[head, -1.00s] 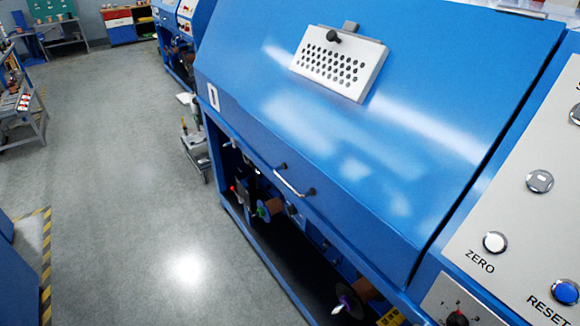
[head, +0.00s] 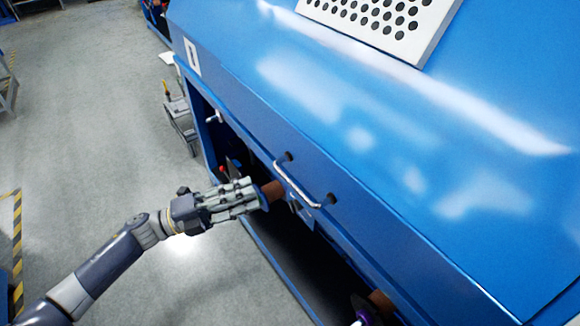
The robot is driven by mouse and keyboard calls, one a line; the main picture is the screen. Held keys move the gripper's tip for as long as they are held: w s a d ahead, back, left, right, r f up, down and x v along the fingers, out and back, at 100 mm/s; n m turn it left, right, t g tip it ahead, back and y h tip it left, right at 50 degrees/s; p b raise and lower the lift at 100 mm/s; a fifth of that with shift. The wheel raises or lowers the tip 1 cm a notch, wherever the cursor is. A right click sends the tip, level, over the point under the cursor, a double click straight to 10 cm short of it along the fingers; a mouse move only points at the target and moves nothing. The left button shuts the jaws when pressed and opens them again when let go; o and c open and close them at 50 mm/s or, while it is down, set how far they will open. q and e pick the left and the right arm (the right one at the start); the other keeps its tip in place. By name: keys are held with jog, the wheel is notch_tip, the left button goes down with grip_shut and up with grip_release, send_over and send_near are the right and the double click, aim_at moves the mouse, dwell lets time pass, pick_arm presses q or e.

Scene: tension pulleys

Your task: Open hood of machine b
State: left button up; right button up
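The machine's blue hood (head: 330,125) is closed, its sloping face filling the right of the head view. A silver bar handle (head: 296,186) with dark end mounts sits on the hood's lower front edge. My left gripper (head: 256,196) reaches in from the left, with its fingers pointing right towards the handle. It appears just left of the handle and not holding it. Its fingers lie close together in this view, so I cannot tell whether they are open or shut. My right gripper is not in view.
Below the hood is the machine's dark open bay, with a brown spool (head: 380,300) at the bottom. A perforated white panel (head: 385,25) is on the hood. A small grey stand (head: 181,118) is beside the machine. The grey floor (head: 90,130) at left is clear.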

aim_at(292, 182)
pick_arm(q)
jog(key=d+r, duration=0.1)
jog(key=d, duration=0.1)
jog(key=d+r+m+g+p, duration=0.1)
jog(key=d, duration=0.1)
jog(key=d+r+m+p, duration=0.1)
jog(key=d, duration=0.2)
jog(key=shift+s+r+g, duration=0.2)
jog(key=shift+s+g, duration=0.05)
jog(key=shift+g, duration=0.15)
jog(key=p+x, duration=0.1)
jog(key=x, duration=0.3)
jog(key=shift+f, duration=0.1)
jog(key=shift+w+d, duration=0.1)
jog(key=shift+w, duration=0.05)
grip_shut()
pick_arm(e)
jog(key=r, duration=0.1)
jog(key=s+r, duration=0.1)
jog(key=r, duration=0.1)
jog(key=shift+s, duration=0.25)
